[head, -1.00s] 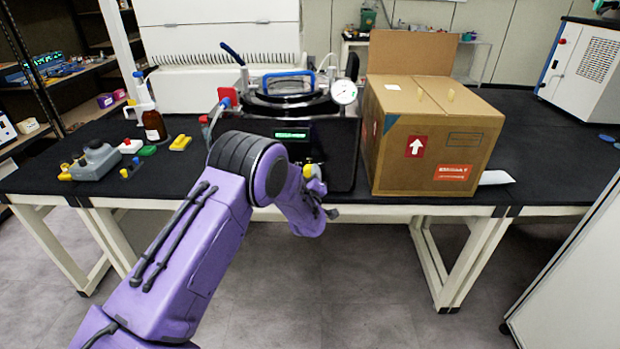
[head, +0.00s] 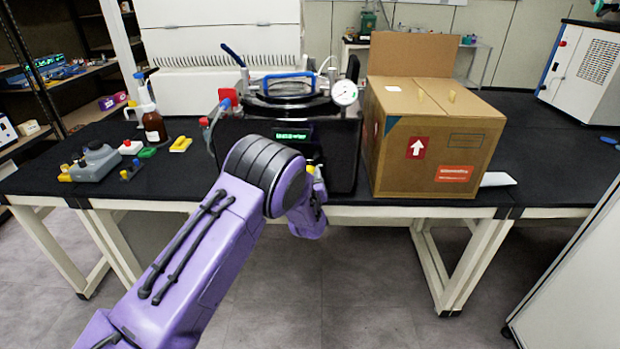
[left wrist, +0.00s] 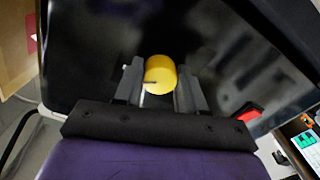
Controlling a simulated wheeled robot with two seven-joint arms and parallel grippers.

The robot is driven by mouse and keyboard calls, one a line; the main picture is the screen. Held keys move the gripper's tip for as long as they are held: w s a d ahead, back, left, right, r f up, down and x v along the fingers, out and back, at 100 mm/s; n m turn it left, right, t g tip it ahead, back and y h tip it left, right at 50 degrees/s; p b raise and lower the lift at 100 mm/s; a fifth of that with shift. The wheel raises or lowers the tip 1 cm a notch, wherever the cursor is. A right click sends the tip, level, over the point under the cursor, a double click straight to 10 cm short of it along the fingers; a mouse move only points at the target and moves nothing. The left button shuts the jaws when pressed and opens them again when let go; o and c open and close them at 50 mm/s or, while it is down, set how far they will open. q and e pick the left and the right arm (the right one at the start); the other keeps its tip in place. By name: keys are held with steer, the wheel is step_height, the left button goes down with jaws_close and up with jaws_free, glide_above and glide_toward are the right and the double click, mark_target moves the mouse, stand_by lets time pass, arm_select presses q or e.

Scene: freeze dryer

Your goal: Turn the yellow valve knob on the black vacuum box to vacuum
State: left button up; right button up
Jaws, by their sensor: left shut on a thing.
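The black vacuum box (head: 338,150) stands on the black-topped bench, with a lit green display, a round lid and a gauge. Its yellow valve knob (left wrist: 160,75) is on the front face, with a dark mark on it. My left gripper (left wrist: 158,86) is shut on the knob, one finger on each side. In the head view the knob (head: 319,187) is partly hidden by my purple left arm. I cannot read which setting the knob points to. My right gripper is not in view.
A cardboard box (head: 430,140) stands close to the right of the vacuum box. A red-handled valve (head: 228,97) is at its left. The floor in front is clear.

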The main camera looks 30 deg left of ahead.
arm_select(q)
steer(key=o, duration=1.1)
steer(key=shift+c, duration=0.2)
steer(key=shift+d, duration=0.1)
steer(key=b+v, duration=0.1)
steer(key=v, duration=0.9)
steer(key=shift+s+b, duration=0.25)
steer(key=shift+b, duration=0.1)
steer(key=s+d+f+m+g+h, duration=0.1)
steer(key=s+d+f+g+h, duration=0.15)
steer(key=s+f, duration=0.7)
steer(key=s+d+f+m+g+h, duration=0.15)
steer(key=s+f+g, duration=0.25)
steer(key=s+f, duration=0.5)
steer(key=s+d+f+g+h, duration=0.1)
steer(key=s+f+g, duration=0.1)
steer(key=s+f, duration=0.3)
steer(key=s+d+f+g+h, duration=0.1)
steer(key=s+f+g, duration=0.2)
steer(key=s, duration=1.1)
step_height(320, 180, down, 2)
steer(key=shift+s+d+f, duration=0.2)
steer(key=shift+s+d, duration=0.1)
